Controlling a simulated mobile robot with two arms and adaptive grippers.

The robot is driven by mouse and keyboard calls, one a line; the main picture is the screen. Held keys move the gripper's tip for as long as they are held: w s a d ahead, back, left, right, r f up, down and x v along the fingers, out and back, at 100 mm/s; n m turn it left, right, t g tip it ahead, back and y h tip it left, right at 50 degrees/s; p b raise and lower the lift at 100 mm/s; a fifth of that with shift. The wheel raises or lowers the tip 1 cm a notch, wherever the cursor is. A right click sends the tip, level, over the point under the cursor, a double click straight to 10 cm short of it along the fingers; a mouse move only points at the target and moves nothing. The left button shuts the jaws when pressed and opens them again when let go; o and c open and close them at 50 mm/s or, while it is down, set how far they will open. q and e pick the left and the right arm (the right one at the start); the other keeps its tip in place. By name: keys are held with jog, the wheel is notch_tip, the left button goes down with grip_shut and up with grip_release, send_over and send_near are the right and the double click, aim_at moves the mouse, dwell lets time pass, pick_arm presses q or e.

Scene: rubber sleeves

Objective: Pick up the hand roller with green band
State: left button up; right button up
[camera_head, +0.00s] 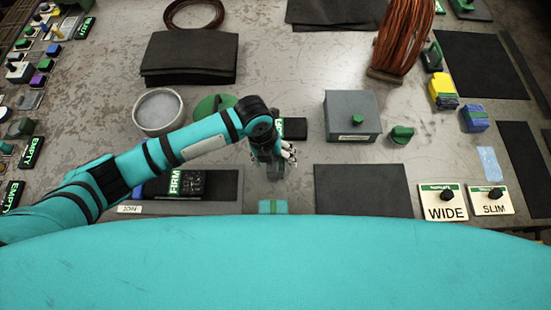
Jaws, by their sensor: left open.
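My left gripper (288,155) is open above the bench, near its middle, with its pale fingertips pointing down and right. A small grey piece (275,172) shows just below the fingers; whether they touch it I cannot tell. I cannot make out for certain which item is the hand roller with green band. A dark rounded item with a green band (432,57) lies at the upper right, well away from the gripper. A green round item (208,106) is partly hidden behind my left arm. My right gripper is not in view.
A grey box with a green knob (352,117) stands right of the gripper, with a small green piece (402,134) beside it. A black mat (362,189) lies in front. WIDE (440,213) and SLIM (493,208) signs stand at right. A white bowl (158,111) is behind my arm.

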pick_arm(q)
jog(key=c, duration=1.5)
jog(key=shift+r, duration=0.1)
jog(key=shift+c, duration=0.2)
jog(key=shift+r, duration=0.3)
notch_tip(320, 180, up, 9)
jog(key=shift+r+b, duration=0.2)
jog(key=shift+b, duration=0.75)
